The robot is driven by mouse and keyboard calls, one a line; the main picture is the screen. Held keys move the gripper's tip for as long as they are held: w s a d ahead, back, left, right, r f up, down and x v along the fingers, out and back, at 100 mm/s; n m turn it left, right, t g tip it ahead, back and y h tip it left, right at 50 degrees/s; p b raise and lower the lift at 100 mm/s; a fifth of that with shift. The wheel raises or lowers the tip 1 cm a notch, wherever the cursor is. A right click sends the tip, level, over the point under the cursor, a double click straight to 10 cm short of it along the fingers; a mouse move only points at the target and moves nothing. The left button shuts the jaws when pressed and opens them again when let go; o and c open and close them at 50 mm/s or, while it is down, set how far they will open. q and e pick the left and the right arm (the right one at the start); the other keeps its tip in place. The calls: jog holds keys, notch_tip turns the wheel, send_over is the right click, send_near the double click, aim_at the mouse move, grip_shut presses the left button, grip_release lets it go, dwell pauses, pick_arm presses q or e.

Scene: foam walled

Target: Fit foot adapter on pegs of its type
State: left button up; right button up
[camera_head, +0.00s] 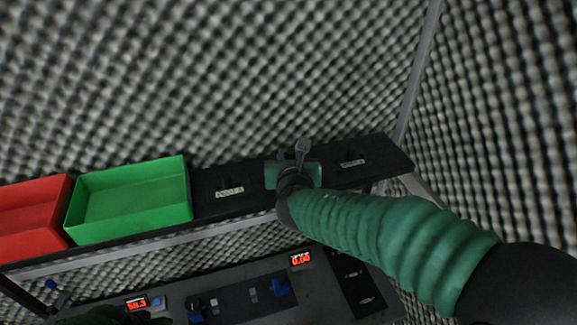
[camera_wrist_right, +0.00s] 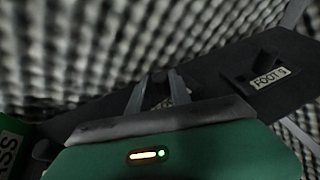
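My right gripper (camera_head: 293,153) is over the black shelf, between two labelled peg stations. In the right wrist view its two grey fingers (camera_wrist_right: 157,90) stand apart. A dark piece (camera_wrist_right: 159,84) shows between and beyond them; I cannot tell whether it is an adapter or a peg, or whether the fingers touch it. One station (camera_head: 229,188) is left of the gripper. Another station (camera_head: 351,159) is right of it and also shows in the right wrist view (camera_wrist_right: 266,68). No foot adapter can be clearly made out. A dark green shape at the lower left edge may be my left gripper.
A green bin (camera_head: 133,200) and a red bin (camera_head: 28,218) stand on the left of the shelf (camera_head: 399,160). Below is a grey panel with red displays (camera_head: 301,259) and blue parts (camera_head: 281,288). Foam walls close in behind and on the right.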

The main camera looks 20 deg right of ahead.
jog(key=shift+w+f, duration=0.4)
jog(key=shift+f, duration=0.25)
jog(key=shift+s+r, duration=0.1)
jog(key=shift+s, duration=0.35)
jog(key=c, duration=0.5)
jog(key=shift+s+d+r, duration=0.1)
jog(key=shift+s+d, duration=0.05)
jog(key=shift+s, duration=0.35)
grip_shut()
pick_arm(q)
jog(key=shift+s+d+r, duration=0.1)
jog(key=shift+s+d, duration=0.05)
jog(key=shift+s, duration=0.15)
jog(key=shift+r, duration=0.1)
pick_arm(e)
jog(key=shift+r, duration=0.15)
